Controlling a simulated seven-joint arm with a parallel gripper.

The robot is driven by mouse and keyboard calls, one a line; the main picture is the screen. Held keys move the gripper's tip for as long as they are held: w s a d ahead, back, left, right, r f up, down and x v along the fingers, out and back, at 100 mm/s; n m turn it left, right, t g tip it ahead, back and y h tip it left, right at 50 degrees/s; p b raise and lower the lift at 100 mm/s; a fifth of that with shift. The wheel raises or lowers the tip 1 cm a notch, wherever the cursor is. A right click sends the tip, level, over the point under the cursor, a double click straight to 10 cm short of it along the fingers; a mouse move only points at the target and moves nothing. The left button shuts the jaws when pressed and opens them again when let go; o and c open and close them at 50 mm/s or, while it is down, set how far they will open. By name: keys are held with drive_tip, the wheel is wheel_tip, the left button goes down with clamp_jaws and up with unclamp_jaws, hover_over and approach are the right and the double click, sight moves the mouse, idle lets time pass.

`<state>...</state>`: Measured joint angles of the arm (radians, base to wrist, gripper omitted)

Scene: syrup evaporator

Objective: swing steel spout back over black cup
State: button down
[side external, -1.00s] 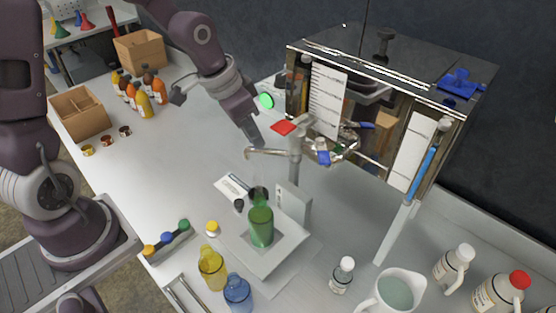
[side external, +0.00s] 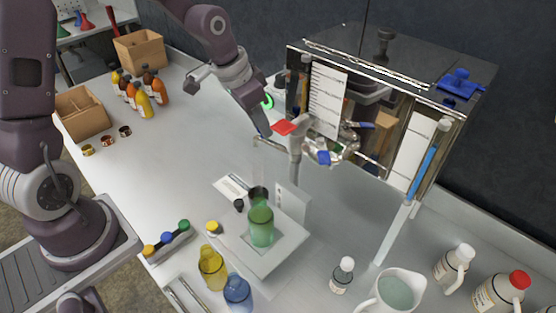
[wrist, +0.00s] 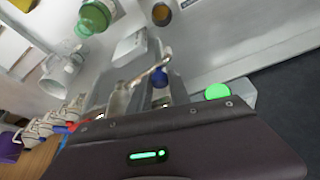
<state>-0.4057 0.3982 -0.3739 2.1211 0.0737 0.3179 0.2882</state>
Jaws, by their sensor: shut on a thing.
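The steel spout (side external: 274,143) is a thin tube reaching left from a steel post under a red handle (side external: 284,127). My gripper (side external: 265,133) is shut on the spout near its free end; its fingertips are small and partly hidden in the side view. In the wrist view the spout (wrist: 150,75) runs up to the fingers (wrist: 160,92). The black cup (side external: 258,192) sits at the top of a green bottle (side external: 261,226), below and in front of the spout's end. The spout's end is behind the cup, not above it.
The steel evaporator box (side external: 350,110) stands close to the right of my gripper. A pale jug (side external: 394,292) and white bottles stand at front right. Yellow (side external: 212,270) and blue (side external: 237,292) bottles stand in front.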

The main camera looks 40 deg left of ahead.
drive_tip(key=shift+w+a, duration=0.1)
drive_tip(key=shift+w, duration=0.1)
drive_tip(key=shift+w, duration=0.45)
drive_tip(key=c, duration=1.4)
unclamp_jaws()
drive_tip(key=shift+c, duration=0.2)
drive_tip(key=shift+v, duration=2.5)
drive_tip(key=shift+s, duration=0.1)
